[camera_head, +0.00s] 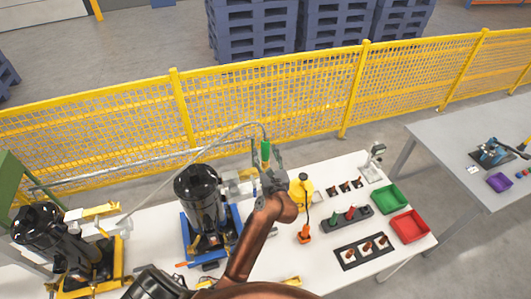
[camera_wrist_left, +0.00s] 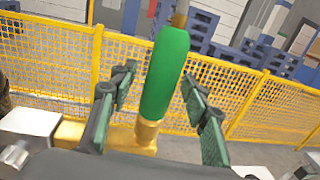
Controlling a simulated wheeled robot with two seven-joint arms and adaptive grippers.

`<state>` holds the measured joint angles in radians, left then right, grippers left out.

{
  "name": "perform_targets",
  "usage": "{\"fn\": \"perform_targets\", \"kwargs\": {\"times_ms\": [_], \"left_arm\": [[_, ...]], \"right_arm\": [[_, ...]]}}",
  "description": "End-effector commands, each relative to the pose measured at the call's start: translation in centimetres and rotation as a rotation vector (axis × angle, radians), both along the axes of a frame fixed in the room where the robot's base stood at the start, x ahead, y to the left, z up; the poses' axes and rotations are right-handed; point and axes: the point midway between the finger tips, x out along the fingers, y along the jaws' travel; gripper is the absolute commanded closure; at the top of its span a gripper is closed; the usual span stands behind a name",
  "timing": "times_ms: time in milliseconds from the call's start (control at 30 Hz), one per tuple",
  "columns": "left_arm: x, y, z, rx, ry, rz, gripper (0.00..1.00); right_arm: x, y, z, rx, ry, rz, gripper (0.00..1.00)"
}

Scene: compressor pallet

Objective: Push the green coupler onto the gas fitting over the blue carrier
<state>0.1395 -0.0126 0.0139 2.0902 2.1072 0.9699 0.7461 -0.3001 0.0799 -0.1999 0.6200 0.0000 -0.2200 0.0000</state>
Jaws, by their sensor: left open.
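The green coupler (camera_head: 265,150) stands nearly upright on the end of a grey hose, which arches in from the left. In the left wrist view the coupler (camera_wrist_left: 165,75) is between the fingers of my left gripper (camera_wrist_left: 160,88). The fingers are open, with a gap visible on both sides. A brass piece (camera_wrist_left: 147,135) is directly below the coupler; I cannot tell if they are joined. In the head view my left gripper (camera_head: 268,172) is right of the black compressor (camera_head: 201,198) in the blue carrier (camera_head: 185,243). The gas fitting is not clearly distinguishable there. My right gripper is not seen.
A second black compressor (camera_head: 42,232) stands in a yellow carrier (camera_head: 92,291) at left. A yellow fence (camera_head: 225,100) runs behind.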

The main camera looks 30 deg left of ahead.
Motion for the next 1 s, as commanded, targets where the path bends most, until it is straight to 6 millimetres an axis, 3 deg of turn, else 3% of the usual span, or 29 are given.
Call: {"fn": "perform_targets", "kwargs": {"times_ms": [267, 700, 1000], "left_arm": [[0.0, 0.0, 0.4, -0.001, 0.000, 0.001, 0.57], [0.0, 0.0, 7.9, -0.002, -0.004, 0.000, 0.57], [0.0, 0.0, 10.0, 0.000, 0.000, 0.000, 0.57]], "right_arm": [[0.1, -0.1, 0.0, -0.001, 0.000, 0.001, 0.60], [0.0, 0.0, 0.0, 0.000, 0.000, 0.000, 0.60], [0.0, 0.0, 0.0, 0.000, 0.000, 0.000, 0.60]]}}
